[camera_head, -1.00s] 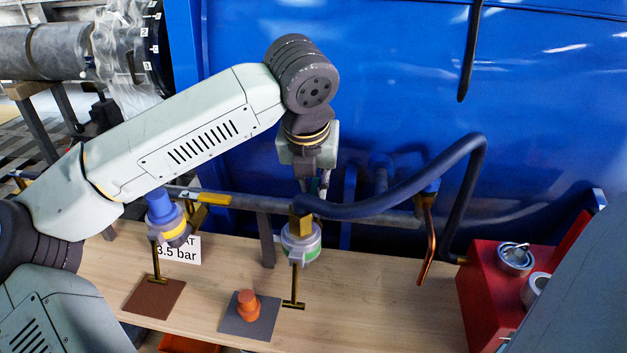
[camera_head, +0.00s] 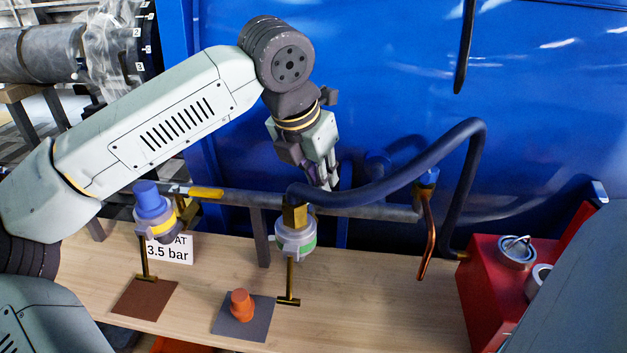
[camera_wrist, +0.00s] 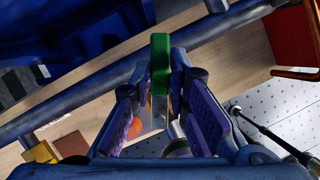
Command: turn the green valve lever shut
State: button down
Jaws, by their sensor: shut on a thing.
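The green valve lever (camera_wrist: 160,62) shows in the wrist view as a bright green grip on a flat silver stem, with the grip between my fingertips. My gripper (camera_wrist: 162,82) is shut on it, purple pads to either side. In the head view my gripper (camera_head: 327,182) is tilted, its tips low behind the dark hose and near the grey pipe. The lever cannot be made out there. Below and left of it hangs a round grey fitting with a green band (camera_head: 296,240), under a brass block.
A dark blue hose (camera_head: 400,180) arches over the pipe. A yellow lever (camera_head: 206,193) and a blue-capped fitting (camera_head: 152,203) are at left. On the wooden bench are an orange part (camera_head: 242,305) and a sign (camera_head: 170,250). A red box (camera_head: 492,290) stands at right.

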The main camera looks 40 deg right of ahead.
jog(key=shift+s+a+m+g+y+p, duration=0.2)
jog(key=shift+s+m+g, duration=0.55)
jog(key=shift+m, duration=1.35)
jog(key=shift+s+a+m+g+y+p, duration=0.2)
jog(key=shift+s+m+g, duration=0.5)
jog(key=shift+m, duration=1.4)
jog(key=shift+s+a+m+g+y+p, duration=0.1)
jog(key=shift+s+a+m+g+y, duration=0.4)
jog(key=shift+m, duration=1.6)
jog(key=shift+s+d+g, duration=0.2)
jog(key=shift+g, duration=0.05)
jog(key=c, duration=1.5)
grip_release()
jog(key=shift+c, duration=0.2)
